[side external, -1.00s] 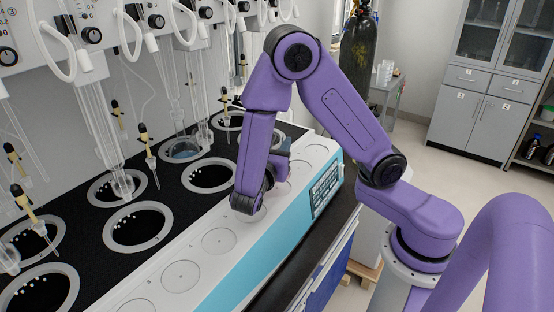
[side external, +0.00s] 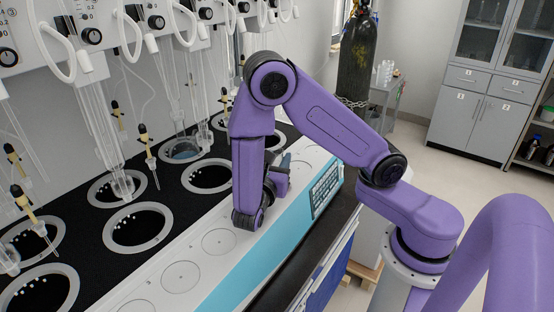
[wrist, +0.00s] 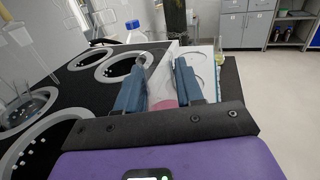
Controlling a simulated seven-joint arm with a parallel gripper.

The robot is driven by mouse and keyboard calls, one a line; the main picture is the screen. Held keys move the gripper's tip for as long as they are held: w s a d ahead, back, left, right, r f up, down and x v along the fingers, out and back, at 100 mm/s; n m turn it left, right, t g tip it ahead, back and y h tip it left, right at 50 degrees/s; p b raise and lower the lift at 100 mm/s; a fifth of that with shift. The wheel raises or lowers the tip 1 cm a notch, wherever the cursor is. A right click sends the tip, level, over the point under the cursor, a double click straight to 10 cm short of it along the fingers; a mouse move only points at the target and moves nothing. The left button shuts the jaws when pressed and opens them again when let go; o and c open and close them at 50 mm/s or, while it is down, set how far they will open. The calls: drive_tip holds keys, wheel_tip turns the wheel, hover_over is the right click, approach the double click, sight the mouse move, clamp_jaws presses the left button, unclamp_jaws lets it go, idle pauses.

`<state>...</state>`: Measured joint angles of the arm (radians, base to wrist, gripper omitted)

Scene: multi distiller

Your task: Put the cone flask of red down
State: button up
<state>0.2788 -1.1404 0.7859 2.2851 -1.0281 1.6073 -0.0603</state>
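The cone flask of red (wrist: 163,92) shows in the wrist view as a pink-red body between my two fingers. Its outline is mostly hidden, and whether its base touches the surface cannot be seen. My gripper (wrist: 162,66) has a blue-grey finger on each side of the red, and both appear to touch it. In the side view a bit of my gripper (side external: 284,163) shows behind my wrist, over the white deck (side external: 150,283). The flask is hidden there.
Round black heater wells (side external: 138,226) line the deck's left side, with glassware and a pipette (side external: 148,150) above. Shallow round marks (side external: 181,276) on the white deck are empty in front.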

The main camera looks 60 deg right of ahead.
drive_tip(key=o, duration=0.4)
drive_tip(key=shift+c, duration=0.2)
drive_tip(key=v, duration=1.7)
drive_tip(key=shift+s+a+r, duration=0.1)
drive_tip(key=shift+s+a, duration=0.05)
drive_tip(key=shift+s+d+r+g+y, duration=0.1)
drive_tip(key=shift+d+g+y, duration=0.2)
drive_tip(key=shift+d, duration=0.05)
drive_tip(key=s+d+r+m+g+y, duration=0.1)
drive_tip(key=s+d+m+g+y, duration=0.1)
drive_tip(key=s+d+m+y, duration=0.2)
drive_tip(key=s+d+r+m+g+y, duration=0.1)
drive_tip(key=s+d+m+g+y, duration=0.2)
drive_tip(key=s+y, duration=0.6)
drive_tip(key=d+m+y, duration=0.1)
drive_tip(key=y, duration=0.2)
drive_tip(key=shift+s+d+r+m, duration=0.15)
drive_tip(key=shift+s+d+m, duration=0.15)
drive_tip(key=shift+s, duration=0.05)
drive_tip(key=shift+s+r+y, duration=0.25)
drive_tip(key=shift+s+y, duration=0.2)
drive_tip(key=shift+y, duration=0.05)
drive_tip(key=shift+c, duration=0.3)
